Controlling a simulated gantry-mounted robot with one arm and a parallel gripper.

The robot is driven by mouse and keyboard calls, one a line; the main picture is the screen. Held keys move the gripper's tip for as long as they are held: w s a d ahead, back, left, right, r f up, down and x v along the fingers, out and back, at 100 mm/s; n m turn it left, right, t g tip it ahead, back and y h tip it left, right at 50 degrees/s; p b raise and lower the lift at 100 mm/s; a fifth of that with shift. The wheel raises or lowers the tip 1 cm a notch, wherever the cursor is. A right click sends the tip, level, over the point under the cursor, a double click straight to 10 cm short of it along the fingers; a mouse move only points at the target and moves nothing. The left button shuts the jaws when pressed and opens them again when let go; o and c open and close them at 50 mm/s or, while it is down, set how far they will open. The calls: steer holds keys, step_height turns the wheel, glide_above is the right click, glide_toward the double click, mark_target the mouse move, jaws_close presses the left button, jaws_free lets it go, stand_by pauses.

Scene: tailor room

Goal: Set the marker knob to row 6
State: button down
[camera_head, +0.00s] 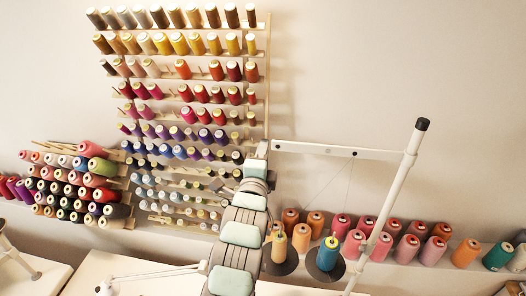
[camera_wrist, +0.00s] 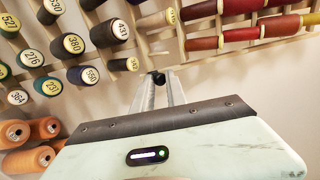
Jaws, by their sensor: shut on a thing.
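The marker knob (camera_wrist: 158,76) is a small dark piece at the tips of my gripper (camera_wrist: 161,88) in the wrist view. The two pale fingers are closed around it, close to the spool rack. The thread rack (camera_head: 267,88) stands on the wall in the head view, with several rows of coloured spools on wooden rails. In that view my arm rises to the rack's right edge, near its middle to lower rows, and hides the knob and fingertips. I cannot read which row the knob is at.
Numbered dark spools (camera_wrist: 109,33) are close on the left in the wrist view, red spools (camera_wrist: 205,43) on the right. A white stand pole (camera_head: 395,195) rises right of my arm, with a crossbar. Cone spools (camera_head: 279,247) stand below. A second spool rack (camera_head: 130,222) is at the left.

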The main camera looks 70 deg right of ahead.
steer(key=c, duration=1.3)
jaws_free()
steer(key=shift+f, duration=0.25)
steer(key=shift+c, duration=0.2)
steer(key=shift+a, duration=0.1)
steer(key=p+v, duration=0.1)
steer(key=v, duration=0.9)
steer(key=shift+a+p, duration=0.3)
steer(key=shift+p, duration=0.1)
